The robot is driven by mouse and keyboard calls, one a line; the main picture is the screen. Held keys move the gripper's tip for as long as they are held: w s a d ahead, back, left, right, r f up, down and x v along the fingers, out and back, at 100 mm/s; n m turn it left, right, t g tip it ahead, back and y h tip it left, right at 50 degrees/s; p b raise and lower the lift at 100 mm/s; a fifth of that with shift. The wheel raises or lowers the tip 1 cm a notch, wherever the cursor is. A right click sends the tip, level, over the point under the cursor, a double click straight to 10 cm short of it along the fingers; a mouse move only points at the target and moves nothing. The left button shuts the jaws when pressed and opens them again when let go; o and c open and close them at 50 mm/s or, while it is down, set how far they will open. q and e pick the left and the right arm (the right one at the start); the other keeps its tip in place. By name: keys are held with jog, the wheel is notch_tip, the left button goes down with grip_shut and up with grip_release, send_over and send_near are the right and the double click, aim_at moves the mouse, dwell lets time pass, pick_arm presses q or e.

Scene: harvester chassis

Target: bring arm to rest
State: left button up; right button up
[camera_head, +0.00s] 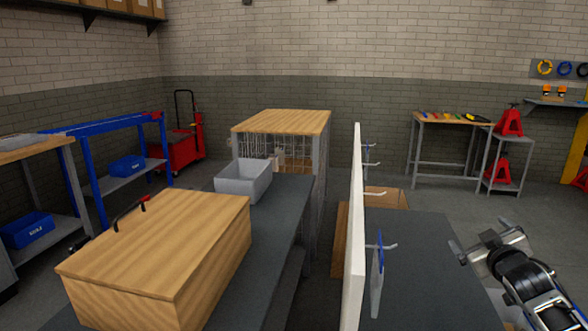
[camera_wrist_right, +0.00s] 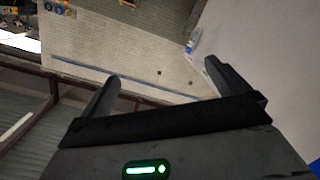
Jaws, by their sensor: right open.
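My right gripper (camera_head: 489,242) is at the lower right of the head view, beside the right part of the dark bench and clear of it. Its two fingers stand apart, with nothing between them. My left gripper is not in the head view.
A wooden box (camera_head: 160,250) and a grey bin (camera_head: 243,180) stand on the dark bench. Open floor lies behind, before the tool table (camera_head: 450,119).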

jog(key=s+a+f+g+y, duration=0.1)
jog(key=s+a+f+y, duration=0.2)
jog(key=s+a+f, duration=0.5)
jog(key=s+a+f+g+y, duration=0.2)
jog(key=s+a+f, duration=0.4)
jog(key=a+f, duration=0.45)
jog(key=s+a+f+g+y, duration=0.1)
jog(key=s+a+f, duration=0.1)
jog(key=s+a, duration=0.4)
jog(key=s+a+f+m+g+y, duration=0.1)
jog(key=s+a, duration=0.5)
jog(key=s, duration=0.6)
jog(key=shift+s+f, duration=0.4)
jog(key=shift+f, duration=0.15)
